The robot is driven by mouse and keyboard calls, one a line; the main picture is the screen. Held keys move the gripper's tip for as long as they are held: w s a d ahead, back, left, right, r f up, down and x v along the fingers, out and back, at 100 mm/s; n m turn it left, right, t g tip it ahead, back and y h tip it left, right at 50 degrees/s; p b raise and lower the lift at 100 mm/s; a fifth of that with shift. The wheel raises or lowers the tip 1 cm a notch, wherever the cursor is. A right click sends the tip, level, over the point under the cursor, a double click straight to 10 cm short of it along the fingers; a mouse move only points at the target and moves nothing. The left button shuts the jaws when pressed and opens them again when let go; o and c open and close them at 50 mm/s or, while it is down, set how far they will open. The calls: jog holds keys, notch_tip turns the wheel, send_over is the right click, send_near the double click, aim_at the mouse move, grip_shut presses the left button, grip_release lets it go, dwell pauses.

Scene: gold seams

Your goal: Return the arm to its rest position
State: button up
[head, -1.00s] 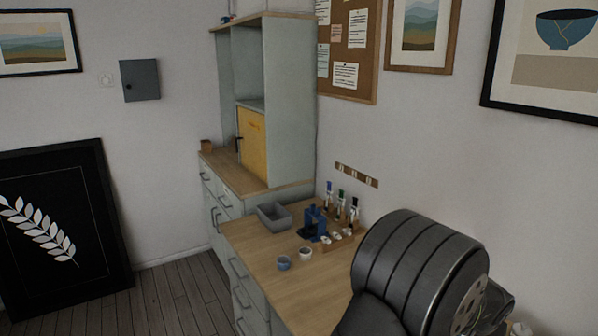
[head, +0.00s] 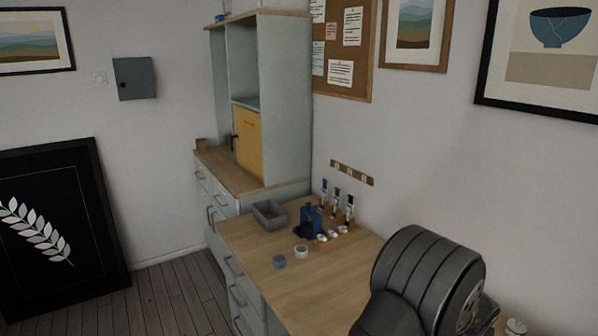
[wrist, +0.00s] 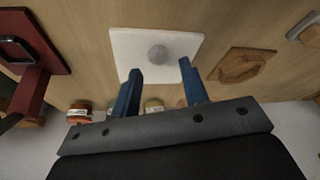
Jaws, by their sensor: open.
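My gripper (wrist: 159,84) shows in the wrist view, with two blue fingers spread apart and nothing between them. Beyond the fingertips a white square plate (wrist: 186,47) with a round grey knob (wrist: 157,54) lies on a wooden surface. I cannot tell how far the fingertips are from it. In the head view a dark, ribbed part of my arm (head: 425,275) fills the lower right, and my gripper is out of sight there.
In the wrist view are a red stand (wrist: 30,90), several jars (wrist: 80,112) and a wooden piece (wrist: 240,65).

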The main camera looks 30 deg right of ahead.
notch_tip(320, 180, up, 2)
jog(key=shift+r, duration=0.2)
jog(key=s+a+r, duration=0.5)
jog(key=s+r, duration=0.2)
jog(key=s, duration=0.4)
jog(key=w+a+r, duration=0.2)
jog(key=w+a, duration=0.1)
jog(key=a, duration=0.9)
jog(key=w+d+f, duration=0.1)
jog(key=w+f, duration=0.1)
jog(key=w, duration=0.1)
jog(key=w+d+f, duration=0.1)
jog(key=w+f, duration=0.2)
jog(key=w, duration=0.1)
jog(key=w+d+f, duration=0.2)
jog(key=w, duration=0.2)
jog(key=shift+f, duration=0.35)
jog(key=s+a+r, duration=0.3)
jog(key=s+r, duration=0.5)
jog(key=s, duration=0.4)
jog(key=d+f, duration=0.1)
jog(key=d, duration=0.6)
jog(key=shift+s+f, duration=0.15)
jog(key=shift+s, duration=0.2)
